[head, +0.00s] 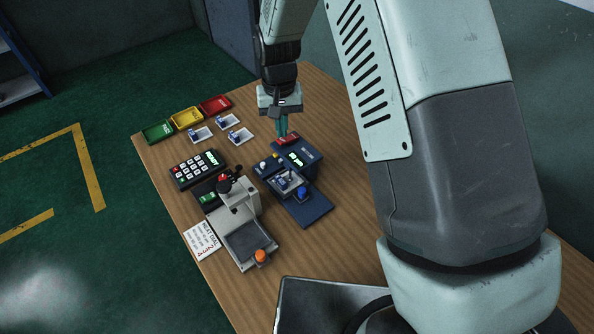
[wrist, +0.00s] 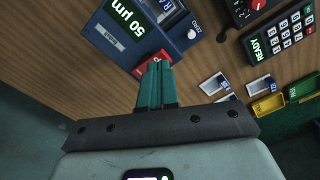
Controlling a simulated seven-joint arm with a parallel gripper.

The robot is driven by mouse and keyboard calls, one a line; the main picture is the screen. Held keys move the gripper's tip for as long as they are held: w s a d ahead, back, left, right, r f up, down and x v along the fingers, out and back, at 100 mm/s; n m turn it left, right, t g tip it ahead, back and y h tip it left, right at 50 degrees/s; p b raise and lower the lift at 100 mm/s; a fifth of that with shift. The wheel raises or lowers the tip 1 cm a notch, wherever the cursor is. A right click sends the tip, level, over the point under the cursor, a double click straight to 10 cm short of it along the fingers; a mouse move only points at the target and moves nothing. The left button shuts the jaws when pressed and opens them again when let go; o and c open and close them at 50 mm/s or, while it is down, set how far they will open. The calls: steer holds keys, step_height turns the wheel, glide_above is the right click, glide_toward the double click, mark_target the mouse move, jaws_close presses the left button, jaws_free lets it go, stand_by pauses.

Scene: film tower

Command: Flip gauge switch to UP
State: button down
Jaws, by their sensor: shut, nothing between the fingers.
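The blue gauge (head: 312,154) stands on the table with a lit green display. In the wrist view its display (wrist: 126,18) reads 50 µm. A red part with white lettering (head: 293,139) is at the gauge's back edge; it also shows in the wrist view (wrist: 141,71), partly hidden by my fingers. I cannot make out a switch lever or its position. My gripper (head: 283,134) points down with its teal fingers shut and empty. In the wrist view the fingertips (wrist: 157,62) overlap the red part; I cannot tell whether they touch it.
A keypad (head: 198,168) and a grey press-like device (head: 238,212) stand left of the gauge. Green, yellow and red trays (head: 187,117) line the table's far left edge. Small white trays (head: 201,135) lie in front of them. Bare wood lies right of the gauge.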

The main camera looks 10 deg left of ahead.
steer(key=shift+f, duration=1.05)
stand_by(0.4)
steer(key=shift+r, duration=3.55)
steer(key=s+d+r+t, duration=0.1)
steer(key=s+d+r, duration=0.25)
steer(key=r, duration=0.35)
steer(key=s+d+r+m+t, duration=0.1)
steer(key=s+d+r, duration=0.1)
steer(key=d+r, duration=0.35)
steer(key=s+d+r+t, duration=0.1)
steer(key=s+d+r, duration=0.25)
steer(key=r, duration=0.35)
steer(key=s+d+r+t, duration=0.1)
steer(key=s+d, duration=0.3)
steer(key=s, duration=0.4)
steer(key=s+d+r+m+t, duration=0.1)
steer(key=s+d+r, duration=0.3)
steer(key=s, duration=0.4)
steer(key=shift+s+d+m+t, duration=0.25)
steer(key=shift+d+m+t, duration=0.05)
steer(key=shift+d, duration=0.15)
